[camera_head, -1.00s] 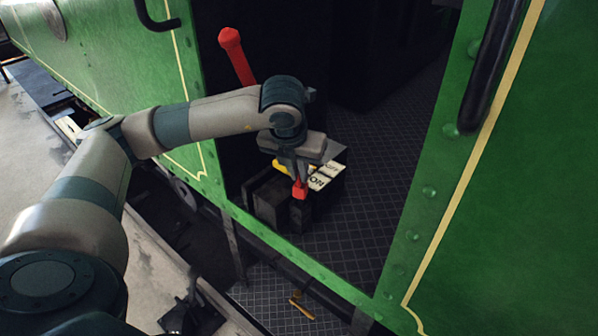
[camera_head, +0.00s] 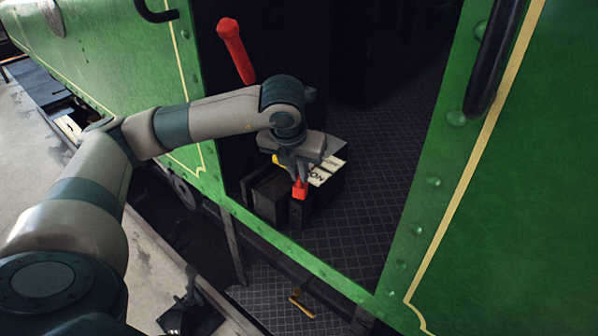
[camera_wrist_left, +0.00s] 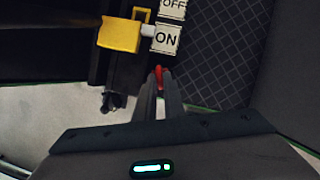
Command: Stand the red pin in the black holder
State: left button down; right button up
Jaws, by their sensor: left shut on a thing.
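My left gripper (camera_head: 298,168) points down and is shut on the red pin (camera_head: 300,188), whose red end shows just below the fingertips. In the left wrist view the pin (camera_wrist_left: 159,76) is a small red piece between the fingertips. A black upright block (camera_head: 298,213), which looks like the holder, stands right below the pin in the head view. I cannot tell whether the pin touches it or is in it. The gripper hides the pin's upper part. My right gripper is not in view.
Beside the pin are a yellow block (camera_wrist_left: 119,34) and white ON and OFF labels (camera_wrist_left: 166,39). A red-topped lever (camera_head: 235,50) stands behind my arm. Green cab walls (camera_head: 520,220) flank the opening. The chequered floor (camera_head: 370,140) is largely clear. A small brass-coloured thing (camera_head: 301,306) lies lower down.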

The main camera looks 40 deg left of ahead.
pick_arm(q)
jog(key=c, duration=1.8)
grip_release()
jog(key=shift+o, duration=0.2)
jog(key=shift+r, duration=0.1)
